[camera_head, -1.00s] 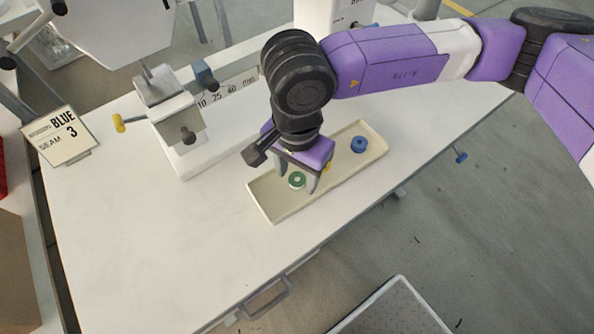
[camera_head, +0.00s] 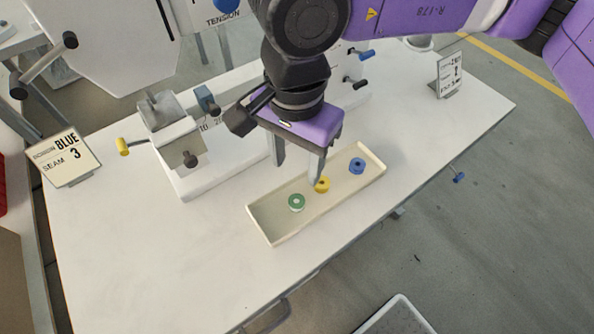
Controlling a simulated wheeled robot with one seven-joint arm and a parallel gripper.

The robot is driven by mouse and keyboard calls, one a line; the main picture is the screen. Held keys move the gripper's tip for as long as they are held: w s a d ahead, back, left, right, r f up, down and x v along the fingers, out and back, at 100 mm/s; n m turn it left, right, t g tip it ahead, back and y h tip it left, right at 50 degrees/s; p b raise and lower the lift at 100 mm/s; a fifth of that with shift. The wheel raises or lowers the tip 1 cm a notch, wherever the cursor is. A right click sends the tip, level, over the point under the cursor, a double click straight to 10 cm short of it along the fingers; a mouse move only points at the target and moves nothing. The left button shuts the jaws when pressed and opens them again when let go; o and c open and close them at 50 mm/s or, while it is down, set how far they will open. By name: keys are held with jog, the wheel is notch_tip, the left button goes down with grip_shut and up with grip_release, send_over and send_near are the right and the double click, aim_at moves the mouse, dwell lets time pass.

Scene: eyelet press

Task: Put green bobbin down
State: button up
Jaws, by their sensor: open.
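The green bobbin (camera_head: 296,202) lies in the left part of a shallow cream tray (camera_head: 264,229) on the white table. A yellow bobbin (camera_head: 322,185) lies in the middle of the tray and a blue bobbin (camera_head: 357,166) toward its right end. My gripper (camera_head: 296,172) is open and empty, above the tray's back edge, up and behind the green bobbin. Its right finger is in front of part of the tray near the yellow bobbin. The green bobbin is apart from both fingers.
A white press with a clamp block (camera_head: 172,125) and a yellow-tipped lever (camera_head: 122,146) stands behind and left of the tray. A card reading BLUE, SEAM 3 (camera_head: 65,158) stands at the left edge. Another sign (camera_head: 449,75) stands back right. The table's front left is clear.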

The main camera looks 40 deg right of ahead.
jog(key=shift+r, duration=0.3)
jog(key=shift+a, duration=0.1)
